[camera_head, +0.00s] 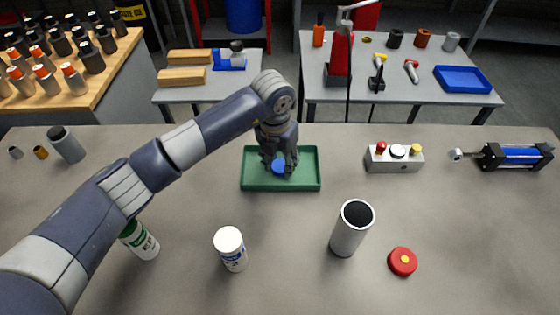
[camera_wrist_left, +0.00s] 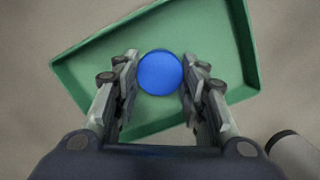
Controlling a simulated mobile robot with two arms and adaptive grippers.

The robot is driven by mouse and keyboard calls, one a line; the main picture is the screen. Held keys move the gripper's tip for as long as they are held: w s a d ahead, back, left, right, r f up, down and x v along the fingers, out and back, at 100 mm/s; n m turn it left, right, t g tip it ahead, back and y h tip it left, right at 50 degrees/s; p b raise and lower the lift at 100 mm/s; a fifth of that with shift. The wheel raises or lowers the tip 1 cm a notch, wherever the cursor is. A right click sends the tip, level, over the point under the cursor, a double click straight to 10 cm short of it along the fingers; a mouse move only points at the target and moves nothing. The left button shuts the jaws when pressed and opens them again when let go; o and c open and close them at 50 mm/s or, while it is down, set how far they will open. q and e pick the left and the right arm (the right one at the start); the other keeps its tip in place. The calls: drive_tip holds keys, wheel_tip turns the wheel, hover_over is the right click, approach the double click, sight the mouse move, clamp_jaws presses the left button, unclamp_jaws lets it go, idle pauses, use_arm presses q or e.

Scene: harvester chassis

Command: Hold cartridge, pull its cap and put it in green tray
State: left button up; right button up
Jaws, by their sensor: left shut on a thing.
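The green tray (camera_head: 309,186) lies on the table under my left gripper (camera_head: 279,166). This gripper points down and is shut on a round blue cap (camera_head: 281,169), which also shows between the fingers in the left wrist view (camera_wrist_left: 160,73). The cap is over the tray's inside; I cannot tell whether it touches the floor. Another white cartridge with a green cap (camera_head: 140,240) is partly hidden by my left arm. My right gripper is not in view.
A hollow silver cylinder (camera_head: 350,230) and a red disc (camera_head: 403,262) are at front right. A button box (camera_head: 394,158) and a blue-black actuator (camera_head: 513,156) lie at the right. Small cylinders, including a grey one (camera_head: 66,145), stand at the left. The front middle is clear.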

sight(277, 169)
use_arm(q)
drive_tip(key=shift+f, duration=0.2)
drive_tip(key=o, duration=1.2)
drive_tip(key=shift+r, duration=0.15)
drive_tip(key=shift+r, duration=0.25)
drive_tip(key=shift+s+a+r+b, duration=0.2)
drive_tip(key=shift+r+b, duration=0.2)
drive_tip(key=shift+r, duration=1.5)
drive_tip(key=shift+s+a+r+b, duration=0.1)
drive_tip(key=shift+s+r+b, duration=0.2)
drive_tip(key=shift+r, duration=1.65)
drive_tip(key=shift+s+a+r+b, duration=0.15)
drive_tip(key=shift+r+b, duration=0.3)
drive_tip(key=shift+r, duration=1.45)
